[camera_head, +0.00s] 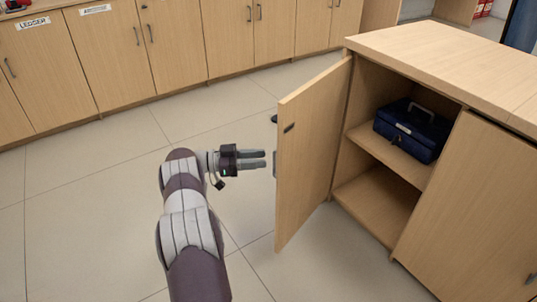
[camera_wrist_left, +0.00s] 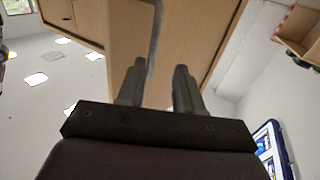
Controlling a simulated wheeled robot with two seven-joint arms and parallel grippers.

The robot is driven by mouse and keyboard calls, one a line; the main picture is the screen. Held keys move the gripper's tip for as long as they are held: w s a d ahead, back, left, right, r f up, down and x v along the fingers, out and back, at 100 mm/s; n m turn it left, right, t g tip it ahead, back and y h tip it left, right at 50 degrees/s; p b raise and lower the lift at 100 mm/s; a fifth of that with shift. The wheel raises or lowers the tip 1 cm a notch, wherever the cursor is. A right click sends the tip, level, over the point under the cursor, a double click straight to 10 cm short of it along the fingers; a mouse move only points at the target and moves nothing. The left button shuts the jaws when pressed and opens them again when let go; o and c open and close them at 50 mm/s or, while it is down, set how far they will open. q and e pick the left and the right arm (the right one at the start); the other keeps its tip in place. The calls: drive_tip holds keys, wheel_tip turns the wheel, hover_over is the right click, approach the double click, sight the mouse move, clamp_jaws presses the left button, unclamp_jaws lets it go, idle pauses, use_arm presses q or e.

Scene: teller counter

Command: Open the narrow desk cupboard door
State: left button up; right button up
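The narrow cupboard door (camera_head: 312,150) stands swung wide open from the desk cupboard, its hinge side at the cabinet's left edge. Its thin grey handle (camera_head: 275,164) shows at the door's free edge. My left gripper (camera_head: 262,159) points at the handle from the left, with its fingers apart and nothing held. In the left wrist view, the handle (camera_wrist_left: 156,40) runs down close to the finger on the left, and the door (camera_wrist_left: 195,45) lies behind. Whether the finger touches the handle I cannot tell. My right gripper is not in view.
Inside the cupboard, a dark blue cash box (camera_head: 412,130) sits on the upper shelf (camera_head: 378,152); the lower space is empty. A closed door (camera_head: 470,215) adjoins on the right. Wall cupboards (camera_head: 110,55) line the back. Open tiled floor (camera_head: 90,200) lies left of the door.

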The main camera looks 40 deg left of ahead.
use_arm(q)
drive_tip(key=p+v, duration=0.1)
drive_tip(key=v, duration=0.7)
drive_tip(key=shift+s+a, duration=0.15)
